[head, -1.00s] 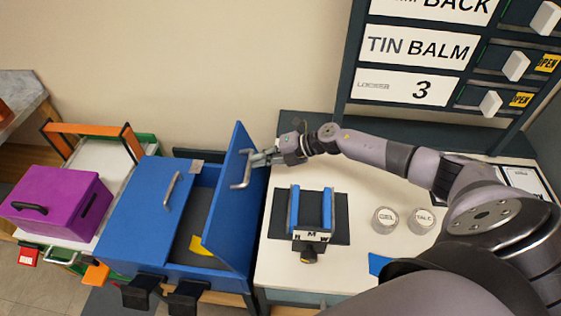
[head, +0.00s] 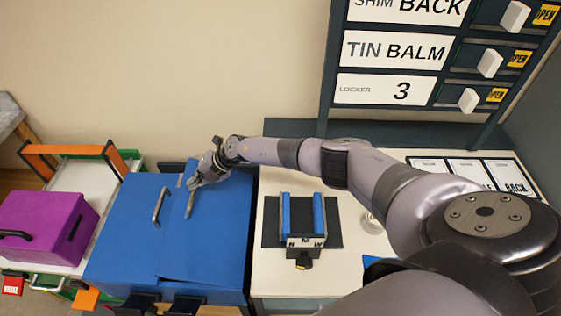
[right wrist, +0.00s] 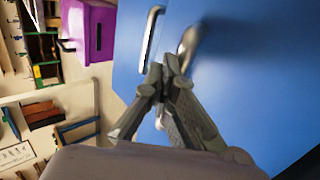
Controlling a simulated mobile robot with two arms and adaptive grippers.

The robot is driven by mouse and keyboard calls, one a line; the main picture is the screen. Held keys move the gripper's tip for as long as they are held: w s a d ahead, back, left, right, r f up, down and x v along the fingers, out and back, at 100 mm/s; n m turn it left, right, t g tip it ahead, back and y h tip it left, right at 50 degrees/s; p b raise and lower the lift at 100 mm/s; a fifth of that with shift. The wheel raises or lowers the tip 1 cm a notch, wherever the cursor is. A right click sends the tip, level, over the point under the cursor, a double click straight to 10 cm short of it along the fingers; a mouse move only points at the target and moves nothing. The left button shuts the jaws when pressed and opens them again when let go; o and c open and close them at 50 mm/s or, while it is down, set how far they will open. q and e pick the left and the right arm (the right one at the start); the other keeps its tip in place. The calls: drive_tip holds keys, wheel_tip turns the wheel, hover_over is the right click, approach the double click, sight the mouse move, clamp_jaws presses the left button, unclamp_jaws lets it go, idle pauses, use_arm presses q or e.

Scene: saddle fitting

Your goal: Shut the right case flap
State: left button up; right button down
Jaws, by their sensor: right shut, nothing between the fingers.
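The blue case (head: 120,225) stands left of the white worktop. Its right flap (head: 215,230) lies down over the right half, hiding the inside; I cannot tell whether it is fully flush. The left flap (head: 135,205) is down, with a metal handle (head: 160,205). My right gripper (head: 192,184) is shut and empty at the right flap's handle (head: 188,206), near its far end. In the right wrist view, the shut fingers (right wrist: 164,80) are close to that handle (right wrist: 192,42), over the blue surface. My left gripper is not in view.
A purple box (head: 50,225) stands left of the case. A black mat with a blue-sided cradle (head: 303,222) lies on the worktop (head: 275,275) to the right. A locker rack (head: 400,50) stands behind. My right arm spans the worktop and partly covers a round tin (head: 370,222).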

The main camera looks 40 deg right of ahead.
sight(187, 192)
drive_tip(key=a+f+b, duration=0.1)
drive_tip(key=f, duration=0.1)
drive_tip(key=w+a+f+b, duration=0.1)
drive_tip(key=f+b, duration=0.1)
drive_tip(key=w+a+f+b, duration=0.1)
drive_tip(key=f, duration=0.1)
drive_tip(key=shift+b, duration=0.4)
drive_tip(key=shift+b+x, duration=0.75)
drive_tip(key=shift+b, duration=0.15)
drive_tip(key=shift+d+f, duration=0.1)
drive_tip(key=shift+f, duration=0.05)
